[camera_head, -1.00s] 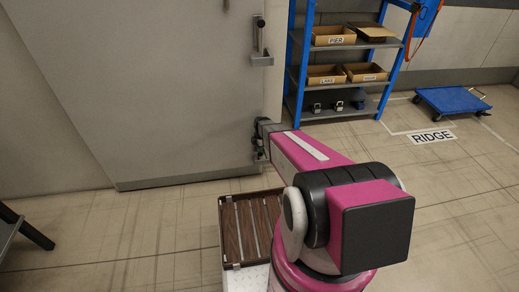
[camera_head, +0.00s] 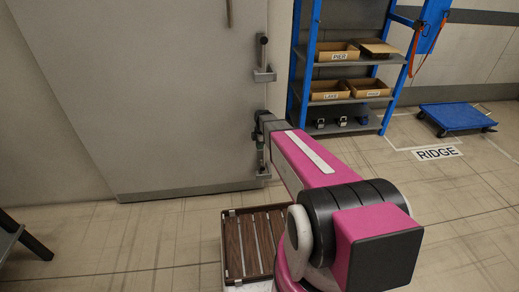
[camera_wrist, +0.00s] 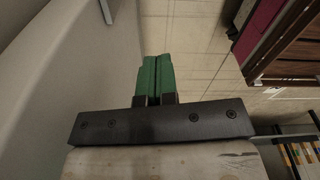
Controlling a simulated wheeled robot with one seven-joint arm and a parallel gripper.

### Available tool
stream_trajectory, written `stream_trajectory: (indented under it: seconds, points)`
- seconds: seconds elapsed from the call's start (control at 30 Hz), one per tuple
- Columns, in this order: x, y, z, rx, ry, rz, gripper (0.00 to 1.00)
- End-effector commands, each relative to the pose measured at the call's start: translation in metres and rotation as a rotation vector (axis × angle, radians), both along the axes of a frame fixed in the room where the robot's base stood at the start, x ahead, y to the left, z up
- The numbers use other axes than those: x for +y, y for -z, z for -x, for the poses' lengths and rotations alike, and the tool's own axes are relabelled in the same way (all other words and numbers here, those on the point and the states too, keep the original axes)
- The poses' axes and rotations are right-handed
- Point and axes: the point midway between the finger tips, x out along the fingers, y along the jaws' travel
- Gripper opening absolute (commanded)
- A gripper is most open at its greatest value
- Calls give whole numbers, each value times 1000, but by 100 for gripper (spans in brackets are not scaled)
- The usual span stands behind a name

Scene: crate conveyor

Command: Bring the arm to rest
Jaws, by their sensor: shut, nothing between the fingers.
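My gripper (camera_wrist: 156,75) shows in the wrist view with its two green fingers side by side, closed together with nothing between them. In the head view my pink arm stretches forward from the lower right. Its end is near the large grey door (camera_head: 150,90), beside the door's edge and below the upper handle (camera_head: 264,60). The gripper's fingers are mostly hidden in the head view. I cannot tell whether the gripper touches the door; the wrist view shows a pale surface (camera_wrist: 50,70) close on its left.
A slatted brown tray (camera_head: 232,247) lies beside my arm's base. A blue shelf (camera_head: 303,70) with labelled boxes stands behind at the right. A blue trolley (camera_head: 457,116) stands near the RIDGE floor label (camera_head: 437,153). A dark stand (camera_head: 12,235) is at the lower left. Floor between is clear.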

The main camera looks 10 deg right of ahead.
Motion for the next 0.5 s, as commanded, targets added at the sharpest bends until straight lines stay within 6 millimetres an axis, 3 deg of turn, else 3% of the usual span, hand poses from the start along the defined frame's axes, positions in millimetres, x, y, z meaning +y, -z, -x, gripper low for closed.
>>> stream_trajectory:
  seconds: [0.5]
  points:
    - [-1, -4, 8, 3, 42, 3, 0]
